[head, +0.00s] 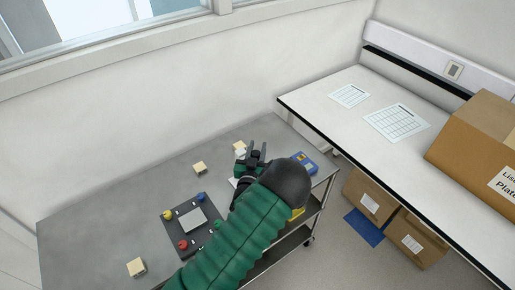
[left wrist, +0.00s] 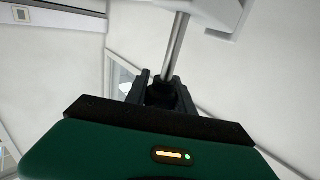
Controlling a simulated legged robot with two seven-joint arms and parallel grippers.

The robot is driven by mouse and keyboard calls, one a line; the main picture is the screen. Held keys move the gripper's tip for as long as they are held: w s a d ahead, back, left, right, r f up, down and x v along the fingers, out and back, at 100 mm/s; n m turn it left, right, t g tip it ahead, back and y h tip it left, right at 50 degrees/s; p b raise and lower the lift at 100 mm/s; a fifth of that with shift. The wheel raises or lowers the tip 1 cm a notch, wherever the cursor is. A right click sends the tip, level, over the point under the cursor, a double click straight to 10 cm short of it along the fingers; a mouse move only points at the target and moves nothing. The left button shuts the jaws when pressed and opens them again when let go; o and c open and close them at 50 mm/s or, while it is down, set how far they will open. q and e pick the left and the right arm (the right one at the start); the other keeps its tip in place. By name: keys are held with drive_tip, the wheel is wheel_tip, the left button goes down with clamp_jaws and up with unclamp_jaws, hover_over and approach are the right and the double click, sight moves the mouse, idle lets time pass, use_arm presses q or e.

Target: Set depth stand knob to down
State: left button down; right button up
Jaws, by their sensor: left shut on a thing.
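My left gripper (head: 253,158) reaches over the right end of the grey table, its arm covering much of what lies below. In the left wrist view its two dark fingers (left wrist: 161,88) are closed around a dark knob (left wrist: 161,93) at the end of a metal rod. The rod (left wrist: 176,45) runs up to a white part (left wrist: 215,10), which I take as the depth stand. In the head view, a bit of white (head: 234,182) shows beside the gripper, and the stand is mostly hidden. The knob's setting cannot be read. My right gripper is not in view.
A dark board (head: 172,222) with coloured knobs lies on the grey table (head: 90,220). Small beige blocks (head: 200,168) lie around it. A blue device (head: 304,160) is right of my gripper. A white bench (head: 350,120) with papers and a cardboard box (head: 470,145) stands at right.

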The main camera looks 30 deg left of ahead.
use_arm(q)
wheel_tip(320, 180, down, 6)
drive_tip(key=b, duration=0.6)
drive_tip(key=shift+f, duration=0.2)
drive_tip(key=c, duration=1.1)
unclamp_jaws()
drive_tip(key=shift+o, duration=0.2)
drive_tip(key=p+v, duration=0.1)
drive_tip(key=v, duration=1.5)
drive_tip(key=shift+s+d, duration=0.2)
drive_tip(key=shift+s, duration=0.15)
drive_tip(key=shift+f, duration=0.15)
